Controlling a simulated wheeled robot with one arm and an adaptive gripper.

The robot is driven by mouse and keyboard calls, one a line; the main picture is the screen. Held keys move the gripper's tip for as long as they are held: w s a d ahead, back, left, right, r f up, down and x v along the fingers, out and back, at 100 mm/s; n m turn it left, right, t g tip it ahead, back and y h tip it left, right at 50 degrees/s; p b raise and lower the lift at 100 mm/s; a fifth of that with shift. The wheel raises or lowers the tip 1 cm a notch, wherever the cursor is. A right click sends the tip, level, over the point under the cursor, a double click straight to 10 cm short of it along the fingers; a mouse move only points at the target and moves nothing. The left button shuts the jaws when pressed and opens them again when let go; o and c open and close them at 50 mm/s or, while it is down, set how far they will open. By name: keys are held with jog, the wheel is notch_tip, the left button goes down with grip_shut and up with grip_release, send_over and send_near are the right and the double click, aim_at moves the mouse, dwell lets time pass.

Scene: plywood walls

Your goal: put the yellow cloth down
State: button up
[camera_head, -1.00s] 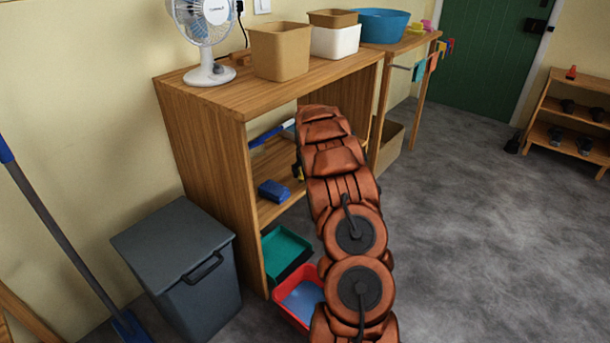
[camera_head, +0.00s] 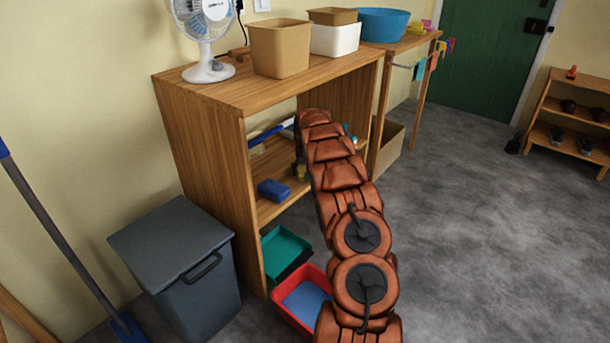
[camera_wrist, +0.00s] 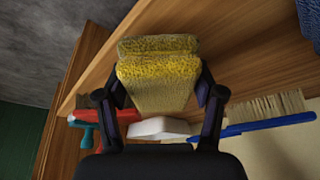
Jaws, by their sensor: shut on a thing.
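The yellow cloth (camera_wrist: 158,82) is a thick, folded, fuzzy piece in the middle of the wrist view. My gripper (camera_wrist: 160,88) is shut on it, with one dark finger on each side. The cloth is in front of a wooden shelf board (camera_wrist: 235,60); I cannot tell whether it touches the board.
A blue-handled brush (camera_wrist: 270,122), a white dish (camera_wrist: 158,128) and a red item (camera_wrist: 125,118) are near the gripper. Green (camera_head: 285,246) and red (camera_head: 302,300) trays are below. A grey bin (camera_head: 180,265) stands left.

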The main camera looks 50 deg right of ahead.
jog(key=shift+f, duration=0.55)
jog(key=shift+r, duration=0.1)
jog(key=o, duration=1.5)
jog(key=shift+c, duration=0.2)
